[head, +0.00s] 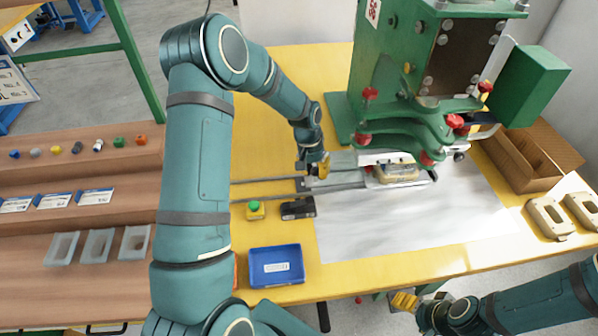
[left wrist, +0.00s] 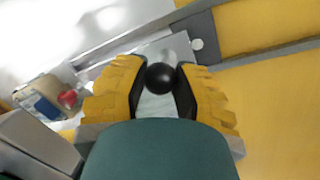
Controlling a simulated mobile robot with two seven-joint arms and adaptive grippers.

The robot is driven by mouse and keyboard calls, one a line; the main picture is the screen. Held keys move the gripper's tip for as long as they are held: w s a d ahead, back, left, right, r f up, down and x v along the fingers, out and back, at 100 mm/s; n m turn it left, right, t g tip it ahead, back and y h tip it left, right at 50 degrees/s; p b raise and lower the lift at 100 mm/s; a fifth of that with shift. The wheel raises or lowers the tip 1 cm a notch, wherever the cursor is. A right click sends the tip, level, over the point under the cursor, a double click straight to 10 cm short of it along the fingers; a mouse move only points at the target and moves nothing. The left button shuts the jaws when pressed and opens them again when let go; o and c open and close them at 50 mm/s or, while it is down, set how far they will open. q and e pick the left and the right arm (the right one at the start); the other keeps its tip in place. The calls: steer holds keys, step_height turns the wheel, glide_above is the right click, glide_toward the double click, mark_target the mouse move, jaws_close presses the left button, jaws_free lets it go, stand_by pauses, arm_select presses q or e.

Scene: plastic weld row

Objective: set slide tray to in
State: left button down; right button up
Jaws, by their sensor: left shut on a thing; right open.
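The slide tray (head: 345,159) is a pale metal plate on two rails, reaching under the green press (head: 415,125). A beige housing (head: 397,172) lies at its right part, beneath the red-tipped clamps. My left gripper (head: 318,170) is at the tray's left end. In the left wrist view its yellow-padded fingers (left wrist: 160,85) are shut on the tray's round black knob (left wrist: 160,76). The tray plate (left wrist: 174,46) shows behind the knob. My right gripper (head: 405,300) is open and empty, low at the table's front edge, away from the tray.
The rails (head: 265,182) run left over the yellow table. In front are a green button box (head: 255,210), a dark block (head: 297,209) and a blue bin (head: 276,265). A cardboard box (head: 530,155) and beige housings (head: 548,217) lie at right.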

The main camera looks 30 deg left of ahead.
arm_select(q)
steer(key=shift+w+d, duration=0.55)
steer(key=shift+d, duration=0.2)
steer(key=c, duration=1)
jaws_free()
steer(key=shift+d, duration=0.1)
steer(key=o, duration=0.3)
steer(key=shift+w, duration=0.15)
steer(key=shift+o, duration=0.2)
steer(key=shift+r, duration=0.1)
step_height(320, 180, up, 12)
steer(key=a, duration=0.2)
steer(key=shift+s+a+f, duration=0.15)
steer(key=shift+s+f, duration=0.05)
